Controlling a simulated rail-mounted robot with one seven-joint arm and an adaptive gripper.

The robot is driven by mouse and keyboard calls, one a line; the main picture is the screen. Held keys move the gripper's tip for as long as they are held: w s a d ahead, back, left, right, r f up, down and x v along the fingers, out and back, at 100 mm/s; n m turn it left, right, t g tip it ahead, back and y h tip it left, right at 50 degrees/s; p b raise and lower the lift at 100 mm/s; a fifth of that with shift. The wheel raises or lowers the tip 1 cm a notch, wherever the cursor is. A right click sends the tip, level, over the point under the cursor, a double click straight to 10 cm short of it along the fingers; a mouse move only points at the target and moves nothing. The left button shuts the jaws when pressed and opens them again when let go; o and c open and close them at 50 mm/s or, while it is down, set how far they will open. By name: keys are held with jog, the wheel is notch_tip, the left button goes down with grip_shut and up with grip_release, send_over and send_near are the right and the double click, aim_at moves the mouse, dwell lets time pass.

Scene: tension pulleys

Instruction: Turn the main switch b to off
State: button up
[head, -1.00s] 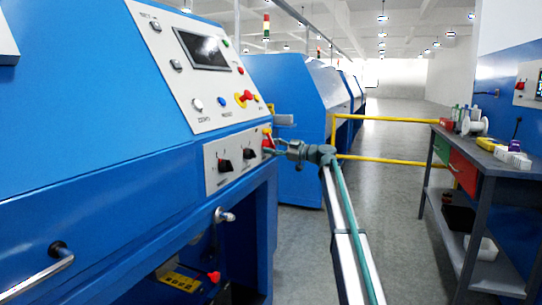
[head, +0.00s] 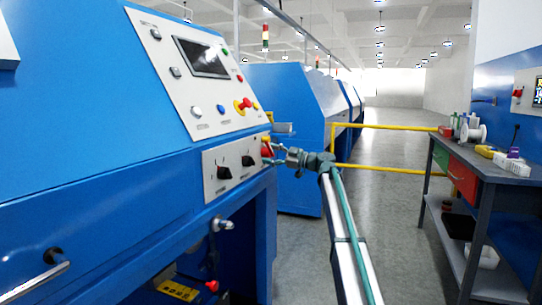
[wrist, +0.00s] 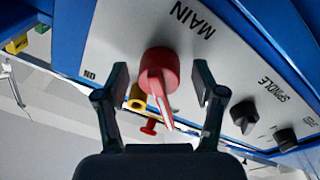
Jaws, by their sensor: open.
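The main switch is a red rotary knob (wrist: 158,72) on a grey panel under the label MAIN in the wrist view. Its raised handle points down and slightly right in the picture. A label that seems to read ON, upside down, lies to its left. In the head view the red switch (head: 266,142) is at the right end of the lower panel, partly hidden by my gripper (head: 274,153). In the wrist view my gripper (wrist: 161,83) is open, one finger on each side of the knob, with visible gaps. Contact cannot be told.
Two black knobs, one (wrist: 243,113) by the label SPINDLE, sit right of the switch in the wrist view. A yellow part (wrist: 137,98) shows just below it. A workbench (head: 480,160) stands right, across a clear aisle.

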jog(key=shift+d, duration=0.1)
jog(key=v, duration=1.2)
